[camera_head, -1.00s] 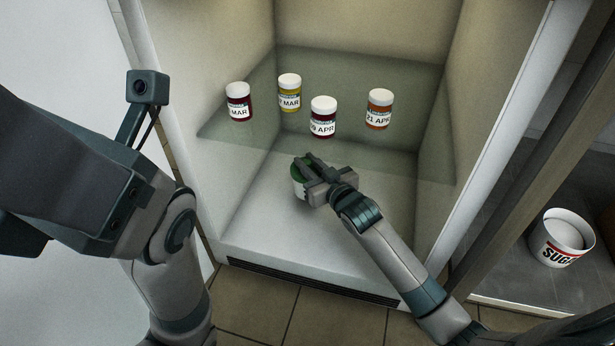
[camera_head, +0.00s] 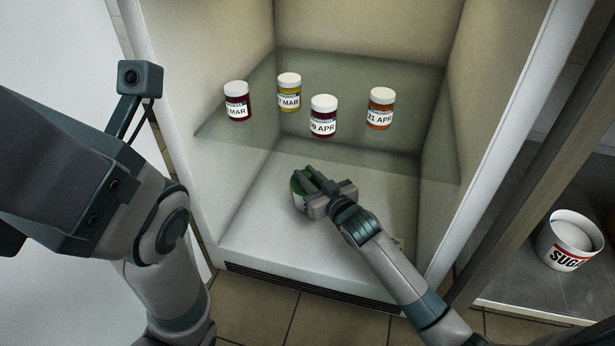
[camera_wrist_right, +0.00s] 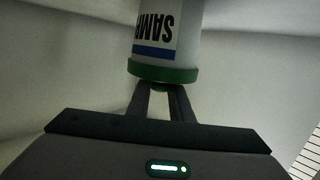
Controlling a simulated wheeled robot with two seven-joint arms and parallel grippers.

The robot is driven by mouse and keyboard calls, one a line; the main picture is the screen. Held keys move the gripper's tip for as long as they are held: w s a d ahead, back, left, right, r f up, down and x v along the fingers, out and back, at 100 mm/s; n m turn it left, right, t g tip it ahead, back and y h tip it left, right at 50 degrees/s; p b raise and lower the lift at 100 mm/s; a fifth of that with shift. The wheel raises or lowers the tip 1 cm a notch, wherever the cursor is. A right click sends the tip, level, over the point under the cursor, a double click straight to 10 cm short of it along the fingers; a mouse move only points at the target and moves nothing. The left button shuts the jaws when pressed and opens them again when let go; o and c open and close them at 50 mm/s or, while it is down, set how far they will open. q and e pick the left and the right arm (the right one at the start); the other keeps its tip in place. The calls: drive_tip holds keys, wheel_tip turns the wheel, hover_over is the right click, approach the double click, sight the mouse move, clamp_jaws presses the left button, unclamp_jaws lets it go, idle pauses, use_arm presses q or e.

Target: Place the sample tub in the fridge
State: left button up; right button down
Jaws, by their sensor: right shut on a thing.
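The sample tub (camera_head: 297,196) is white with a green lid. It is inside the open fridge (camera_head: 255,232), over the floor below the glass shelf. My right gripper (camera_head: 306,181) reaches in from the front and is shut on the tub's lid from above. In the right wrist view the tub (camera_wrist_right: 185,38) shows with its label and green rim, and my fingers (camera_wrist_right: 162,88) meet at the lid. I cannot tell whether the tub's base touches the fridge floor. My left arm is at the left, but its fingers do not show.
A glass shelf (camera_head: 345,150) above holds several labelled jars, such as a dark red one (camera_head: 323,117) and an orange one (camera_head: 380,108). Side walls bound the fridge. A sugar bucket (camera_head: 568,242) stands outside at the right. The fridge floor around the tub is clear.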

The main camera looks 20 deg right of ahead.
drive_tip(key=c, duration=1.8)
unclamp_jaws()
drive_tip(key=shift+f, duration=0.1)
drive_tip(key=shift+o, duration=1.1)
